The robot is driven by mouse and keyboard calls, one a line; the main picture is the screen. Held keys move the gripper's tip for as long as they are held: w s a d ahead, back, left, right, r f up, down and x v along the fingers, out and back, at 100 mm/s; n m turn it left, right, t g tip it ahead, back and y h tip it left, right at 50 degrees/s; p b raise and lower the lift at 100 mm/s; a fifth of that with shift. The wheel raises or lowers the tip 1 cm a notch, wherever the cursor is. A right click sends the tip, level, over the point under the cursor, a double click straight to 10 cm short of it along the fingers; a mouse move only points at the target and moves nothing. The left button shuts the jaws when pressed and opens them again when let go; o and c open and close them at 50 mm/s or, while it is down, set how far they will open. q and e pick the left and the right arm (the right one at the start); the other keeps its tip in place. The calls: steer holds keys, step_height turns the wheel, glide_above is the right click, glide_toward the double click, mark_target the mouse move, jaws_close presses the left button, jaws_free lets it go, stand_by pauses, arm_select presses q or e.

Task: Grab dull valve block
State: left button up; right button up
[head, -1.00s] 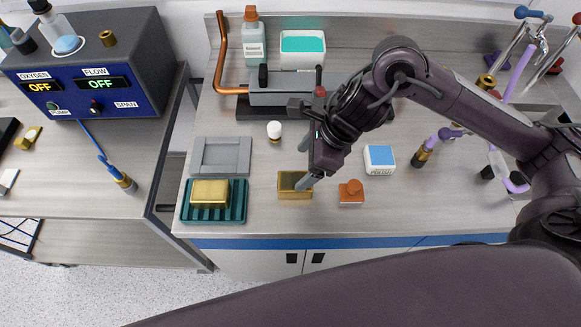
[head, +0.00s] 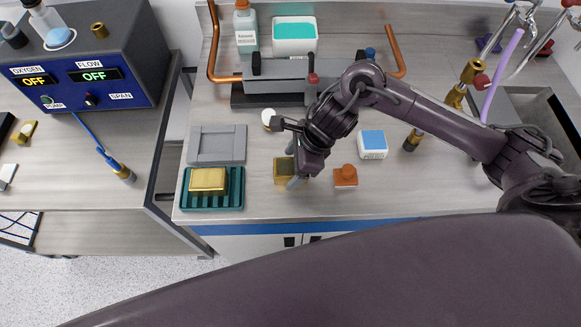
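A dull brass valve block (head: 281,172) sits on the steel counter, partly covered by my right gripper. A brighter brass block (head: 208,180) lies in a ribbed teal tray (head: 212,206) to its left. My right gripper (head: 292,168) is low at the dull block's right side. Its fingers look spread, one tip at the block's front edge and the other towards its back. I cannot tell whether either finger touches it. My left gripper is not in view.
An orange-brown stoppered item (head: 346,177) stands close to the right of the gripper. A white box with a blue top (head: 373,144) is behind it. A grey fixture plate (head: 217,145) lies behind the teal tray. A vise-like grey device (head: 282,83) stands at the back.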

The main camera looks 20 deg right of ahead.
steer(key=c, duration=1.1)
steer(key=shift+r, duration=0.1)
steer(key=shift+c, duration=0.2)
